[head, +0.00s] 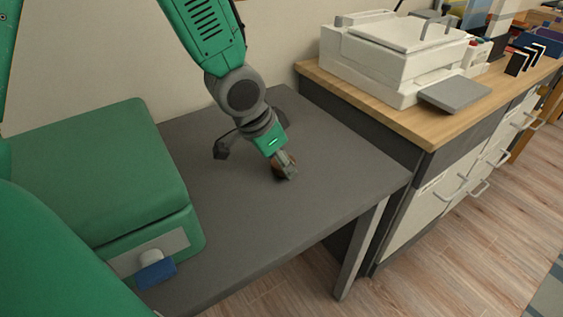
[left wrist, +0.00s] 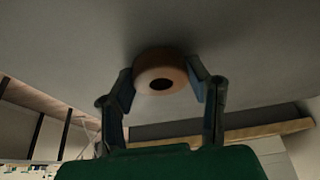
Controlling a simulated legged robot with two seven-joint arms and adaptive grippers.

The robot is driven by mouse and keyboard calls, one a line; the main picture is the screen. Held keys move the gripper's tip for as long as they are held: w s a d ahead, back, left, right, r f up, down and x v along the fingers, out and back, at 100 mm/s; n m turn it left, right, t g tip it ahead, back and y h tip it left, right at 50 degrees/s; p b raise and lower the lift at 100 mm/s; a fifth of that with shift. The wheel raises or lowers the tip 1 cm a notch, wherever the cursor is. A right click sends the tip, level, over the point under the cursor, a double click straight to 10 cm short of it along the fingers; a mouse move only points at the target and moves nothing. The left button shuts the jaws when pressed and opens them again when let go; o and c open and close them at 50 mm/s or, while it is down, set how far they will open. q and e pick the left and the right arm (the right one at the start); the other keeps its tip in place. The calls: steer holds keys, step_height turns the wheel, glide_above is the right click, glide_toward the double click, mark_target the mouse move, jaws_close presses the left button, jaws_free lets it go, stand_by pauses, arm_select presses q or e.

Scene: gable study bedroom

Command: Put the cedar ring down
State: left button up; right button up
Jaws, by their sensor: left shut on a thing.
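My left gripper (head: 286,169) reaches down over the dark grey table (head: 335,155) in the head view. It is shut on the cedar ring, a small brown ring (head: 277,171) mostly hidden by the fingers there. In the left wrist view the ring (left wrist: 160,66) shows clearly, pale brown with a dark hole, between the two fingertips (left wrist: 162,88) of the left gripper. The ring is close to the grey surface, with a dark shadow beside it. I cannot tell whether it touches the surface. My right gripper is not in view.
A wood-topped cabinet (head: 433,136) with white drawers stands right of the table, bearing a white printer (head: 385,60). A dark object (head: 222,151) is partly hidden behind my left arm. The tabletop right of and in front of the gripper is clear.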

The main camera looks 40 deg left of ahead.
arm_select(q)
steer(key=shift+a+f, duration=0.15)
steer(key=shift+a, duration=0.1)
steer(key=o, duration=0.9)
steer(key=shift+a+f, duration=0.1)
steer(key=shift+a, duration=0.15)
steer(key=shift+c, duration=0.2)
steer(key=shift+o, duration=0.3)
steer(key=shift+a+f, duration=0.1)
steer(key=shift+a, duration=0.15)
steer(key=shift+d+r, duration=0.25)
steer(key=shift+d, duration=0.3)
steer(key=p+v, duration=0.5)
steer(key=v, duration=0.7)
steer(key=shift+a, duration=0.25)
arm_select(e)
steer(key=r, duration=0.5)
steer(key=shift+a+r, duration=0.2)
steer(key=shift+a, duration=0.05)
arm_select(q)
steer(key=shift+a+f, duration=0.1)
steer(key=shift+a, duration=0.1)
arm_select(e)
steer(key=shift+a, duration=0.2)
